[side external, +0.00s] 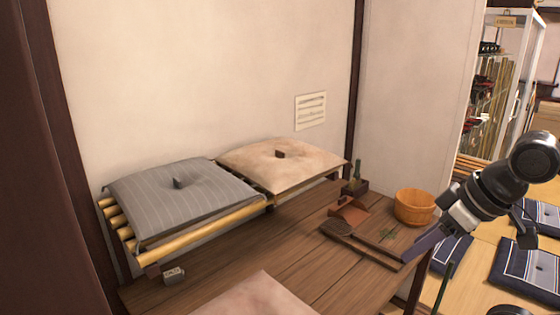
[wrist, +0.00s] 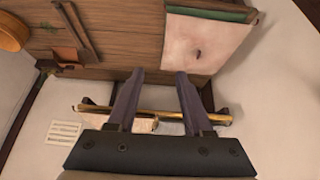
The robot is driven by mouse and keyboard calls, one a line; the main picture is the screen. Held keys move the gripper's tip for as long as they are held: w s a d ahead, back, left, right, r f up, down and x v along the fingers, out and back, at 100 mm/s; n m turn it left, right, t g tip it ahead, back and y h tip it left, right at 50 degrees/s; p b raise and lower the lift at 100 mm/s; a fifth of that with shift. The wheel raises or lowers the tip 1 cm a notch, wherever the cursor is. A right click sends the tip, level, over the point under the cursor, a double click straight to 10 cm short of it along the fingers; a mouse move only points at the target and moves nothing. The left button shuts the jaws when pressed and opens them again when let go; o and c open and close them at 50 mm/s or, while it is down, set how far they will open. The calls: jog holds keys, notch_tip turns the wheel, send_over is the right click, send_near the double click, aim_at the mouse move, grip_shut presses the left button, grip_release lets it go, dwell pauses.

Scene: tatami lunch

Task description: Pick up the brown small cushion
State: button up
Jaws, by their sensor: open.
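No small, clearly brown cushion stands out. A pale tan cushion (side external: 250,163) with a small dark brown piece at its centre lies on a low rack by the wall. A second pale tan cushion (side external: 262,297) is cut off by the bottom edge of the side view. A pale pinkish cushion (wrist: 205,40) also shows in the wrist view; I cannot tell which one it is.
A grey striped cushion (side external: 155,203) lies on a bamboo rack (side external: 205,232). A wooden bucket (side external: 414,207), a long-handled brush (side external: 337,228) and a small planter (side external: 354,187) stand on the plank table (side external: 225,270). Its middle is clear. The wall is close behind.

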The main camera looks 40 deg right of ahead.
jog(key=w+d+r+m+t+h, duration=0.1)
jog(key=w+d+r, duration=0.1)
jog(key=w+r, duration=0.8)
jog(key=w+d+r+h, duration=0.1)
jog(key=w+d+r, duration=0.1)
jog(key=w+r, duration=0.9)
jog(key=m+g, duration=0.1)
send_over(280, 159)
jog(key=s+a, duration=0.2)
jog(key=s, duration=0.1)
jog(key=shift+h, duration=0.4)
notch_tip(280, 159, down, 16)
jog(key=shift+a+f, duration=0.15)
jog(key=shift+s+d+x, duration=0.1)
jog(key=shift+d+x, duration=0.05)
jog(key=shift+x, duration=1.5)
jog(key=shift+s+d+x, duration=0.1)
jog(key=shift+d+x, duration=0.05)
jog(key=shift+x, duration=1.45)
jog(key=shift+c, duration=0.3)
grip_shut()
